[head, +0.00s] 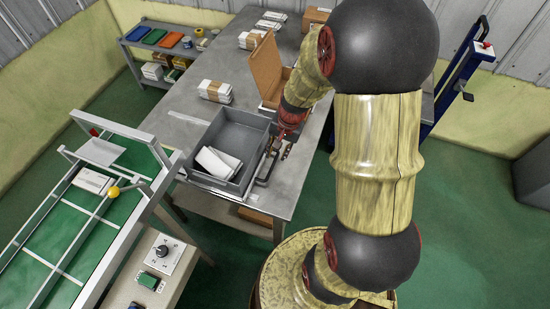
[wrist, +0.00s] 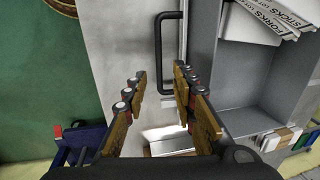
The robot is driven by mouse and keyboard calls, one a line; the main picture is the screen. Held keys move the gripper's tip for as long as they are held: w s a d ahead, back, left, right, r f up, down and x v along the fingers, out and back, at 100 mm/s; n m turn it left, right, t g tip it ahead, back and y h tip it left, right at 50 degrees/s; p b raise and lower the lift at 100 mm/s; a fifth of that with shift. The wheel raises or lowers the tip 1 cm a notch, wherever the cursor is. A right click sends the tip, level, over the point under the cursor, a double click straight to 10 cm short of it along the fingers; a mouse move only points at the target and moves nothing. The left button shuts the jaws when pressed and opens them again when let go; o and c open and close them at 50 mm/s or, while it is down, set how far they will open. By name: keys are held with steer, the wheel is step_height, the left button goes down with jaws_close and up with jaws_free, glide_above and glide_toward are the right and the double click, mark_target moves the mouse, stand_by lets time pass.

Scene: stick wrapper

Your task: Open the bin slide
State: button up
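The grey open bin (head: 242,133) stands on the metal table, with white packages (head: 217,162) inside. In the wrist view the bin (wrist: 245,65) is on the right. In the head view my gripper (head: 277,150) is small and dark at the bin's right side, partly hidden by my arm.
An open cardboard box (head: 266,68) and wrapped stacks (head: 214,91) are on the metal table (head: 190,125). A blue lift (head: 462,70) stands at the right.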

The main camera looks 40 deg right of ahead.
steer(key=shift+s+d+r, duration=0.1)
steer(key=shift+s+r, duration=0.05)
steer(key=shift+r, duration=0.7)
steer(key=shift+s+d+r, duration=0.1)
steer(key=shift+r, duration=0.8)
steer(key=shift+s+d+r, duration=0.1)
steer(key=shift+s+r, duration=0.05)
steer(key=shift+r, duration=0.7)
steer(key=s+a+r+n+t, duration=0.2)
steer(key=s+a+r+n, duration=0.3)
steer(key=r, duration=0.5)
steer(key=s+a+r+n+t+h, duration=0.1)
steer(key=s+a+r+n, duration=0.5)
steer(key=a+r, duration=0.4)
steer(key=shift+s+a+r+t, duration=0.3)
steer(key=shift+s+r+t, duration=0.1)
steer(key=shift+s+r, duration=0.25)
